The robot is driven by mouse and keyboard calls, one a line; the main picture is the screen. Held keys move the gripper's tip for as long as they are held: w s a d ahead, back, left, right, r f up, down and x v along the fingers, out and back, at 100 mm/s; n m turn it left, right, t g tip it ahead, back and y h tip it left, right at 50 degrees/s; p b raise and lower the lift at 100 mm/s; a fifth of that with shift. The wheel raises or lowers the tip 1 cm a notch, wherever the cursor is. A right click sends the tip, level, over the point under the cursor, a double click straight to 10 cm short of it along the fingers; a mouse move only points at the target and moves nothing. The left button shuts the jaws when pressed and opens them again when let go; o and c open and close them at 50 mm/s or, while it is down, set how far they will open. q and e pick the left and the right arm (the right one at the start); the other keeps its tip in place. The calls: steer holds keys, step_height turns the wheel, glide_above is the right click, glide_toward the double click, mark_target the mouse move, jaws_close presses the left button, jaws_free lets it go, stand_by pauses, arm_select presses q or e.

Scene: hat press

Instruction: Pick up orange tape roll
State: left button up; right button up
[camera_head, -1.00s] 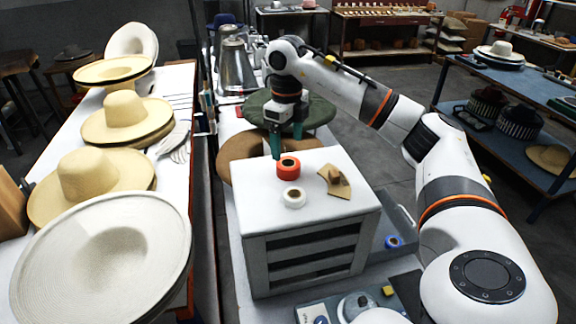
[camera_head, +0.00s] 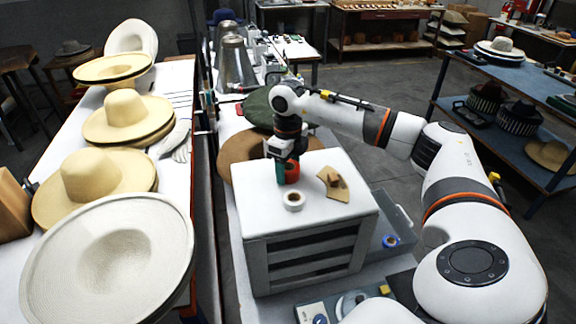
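The orange tape roll (camera_head: 292,173) is on top of the white drawer cabinet (camera_head: 262,216), near its back edge. My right gripper (camera_head: 286,171) is lowered at the roll from above. One green finger stands at the roll's left side and hides part of it. The other finger is mostly hidden behind the gripper and roll. I cannot tell whether the fingers touch or close on the roll. My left gripper is out of view.
A white tape roll (camera_head: 293,201) sits just in front of the orange one. A tan piece with a small brown block (camera_head: 334,184) lies to the right. A brown hat brim (camera_head: 238,150) is behind the cabinet.

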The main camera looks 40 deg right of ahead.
steer(key=c, duration=0.5)
steer(key=shift+r, duration=0.1)
